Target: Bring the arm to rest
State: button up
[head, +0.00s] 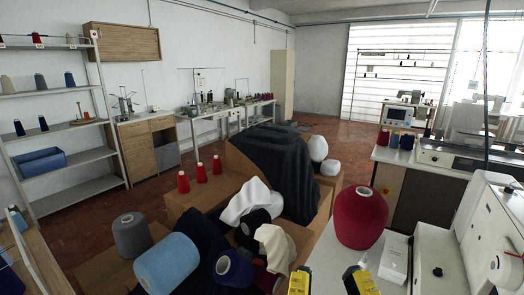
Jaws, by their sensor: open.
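My gripper (329,281) shows only at the bottom edge of the head view, right of centre. Its two yellow and black fingers stand wide apart, with nothing seen between them but pale surface. The rest of my arm is out of the picture. A large red yarn cone (360,217) stands upright on the white worktop beyond the fingers, apart from them. A small white box (394,258) lies on the worktop right of the fingers.
White machines (486,235) crowd the right side. Cardboard boxes (203,198) with dark cloth (276,163) and several yarn cones, one light blue (167,264), fill the middle and lower left. Shelves (66,116) line the left wall. Open brown floor (338,138) lies behind.

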notch_tip(320, 180, up, 37)
jog(key=p, duration=3.3)
jog(key=shift+f, duration=0.2)
